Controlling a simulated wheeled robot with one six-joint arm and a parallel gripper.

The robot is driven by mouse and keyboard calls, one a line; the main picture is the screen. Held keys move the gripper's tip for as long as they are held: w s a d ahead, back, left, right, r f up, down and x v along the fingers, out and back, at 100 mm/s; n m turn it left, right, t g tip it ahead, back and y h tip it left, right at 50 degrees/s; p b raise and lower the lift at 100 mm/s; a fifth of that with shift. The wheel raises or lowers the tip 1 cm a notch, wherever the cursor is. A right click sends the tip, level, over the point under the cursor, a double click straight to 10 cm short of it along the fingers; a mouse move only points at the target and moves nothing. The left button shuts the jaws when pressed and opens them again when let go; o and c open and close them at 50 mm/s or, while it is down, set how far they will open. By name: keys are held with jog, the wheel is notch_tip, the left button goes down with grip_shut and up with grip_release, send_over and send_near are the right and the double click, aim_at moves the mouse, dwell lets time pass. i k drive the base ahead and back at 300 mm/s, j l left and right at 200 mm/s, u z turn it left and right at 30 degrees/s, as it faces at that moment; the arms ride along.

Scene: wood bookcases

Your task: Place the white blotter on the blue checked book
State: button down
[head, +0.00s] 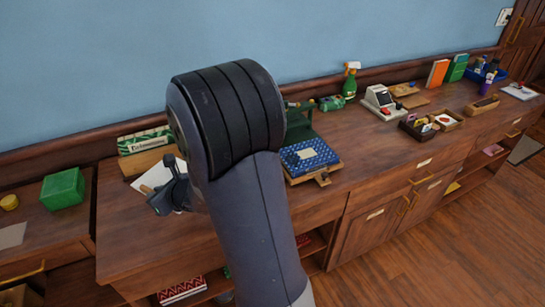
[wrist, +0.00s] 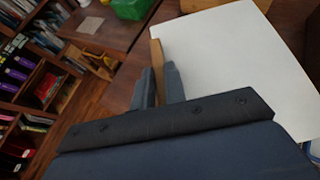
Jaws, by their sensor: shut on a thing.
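The white blotter (wrist: 235,55) is a flat white sheet with a tan wooden strip along one edge; it fills the upper right of the wrist view. My gripper (wrist: 159,85) has a finger on each side of that strip and is shut on it. In the head view my gripper (head: 160,192) is at the left part of the counter, and the blotter (head: 150,178) shows only partly behind it. I cannot tell whether the blotter touches the counter. The blue checked book (head: 309,157) lies flat to the right of my arm, on a wooden stand, with a pale label on its cover.
A green box (head: 63,188) stands at left. A green-patterned box (head: 145,140) stands by the wall behind the blotter. A green spray bottle (head: 350,80), a white register-like machine (head: 382,102) and small trays stand farther right. My arm hides the counter between blotter and book.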

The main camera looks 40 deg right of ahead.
aim_at(308, 153)
jog(key=k+l, duration=0.15)
jog(key=l, duration=0.15)
jog(key=k+l, duration=0.1)
jog(key=l, duration=0.25)
jog(key=k+l, duration=0.15)
jog(key=l, duration=0.15)
jog(key=k+l, duration=0.1)
jog(key=l, duration=0.25)
jog(key=k+l, duration=0.15)
jog(key=l, duration=0.15)
